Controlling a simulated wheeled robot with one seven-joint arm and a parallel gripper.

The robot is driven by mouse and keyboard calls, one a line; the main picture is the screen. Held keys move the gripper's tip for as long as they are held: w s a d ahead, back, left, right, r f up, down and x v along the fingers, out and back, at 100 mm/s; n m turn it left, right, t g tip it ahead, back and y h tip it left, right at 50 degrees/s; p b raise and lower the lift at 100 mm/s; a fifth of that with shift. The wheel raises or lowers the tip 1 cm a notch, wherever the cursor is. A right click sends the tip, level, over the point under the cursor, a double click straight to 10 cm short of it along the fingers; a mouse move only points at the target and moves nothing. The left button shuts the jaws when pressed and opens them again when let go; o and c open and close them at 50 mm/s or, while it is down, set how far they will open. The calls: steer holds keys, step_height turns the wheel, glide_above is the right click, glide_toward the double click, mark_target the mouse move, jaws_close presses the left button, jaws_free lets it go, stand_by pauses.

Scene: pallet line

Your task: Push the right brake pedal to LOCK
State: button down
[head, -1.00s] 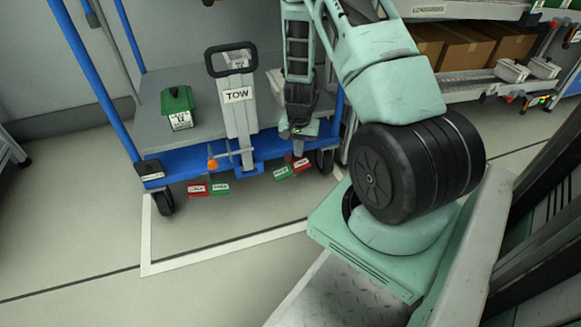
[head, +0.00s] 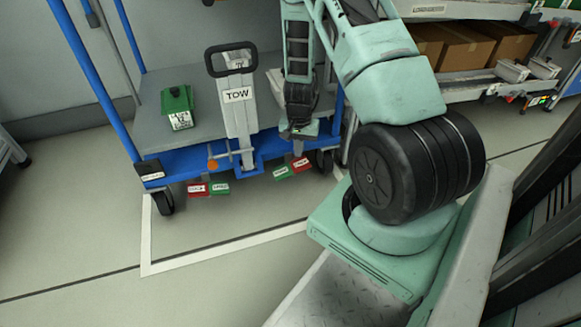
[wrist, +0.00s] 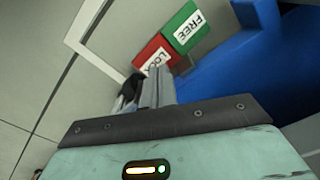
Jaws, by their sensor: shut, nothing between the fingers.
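The right brake pedal shows under the cart's front edge in the head view, with a red LOCK end (head: 301,165) and a green FREE end (head: 281,173). In the wrist view, the red LOCK end (wrist: 155,54) lies just beyond my fingertips and the green FREE end (wrist: 186,27) lies farther off. My gripper (wrist: 157,72) is shut and empty. Its tips overlap the lower edge of the LOCK label; I cannot tell whether they touch it.
A caster (head: 327,162) stands near the right pedal. Floor in front is clear.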

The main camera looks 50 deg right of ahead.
mark_target(298, 164)
steer(key=shift+f+b, duration=1.35)
steer(key=shift+f, duration=1.05)
stand_by(0.9)
steer(key=shift+r, duration=0.1)
step_height(298, 164, up, 7)
steer(key=p, duration=0.7)
stand_by(0.6)
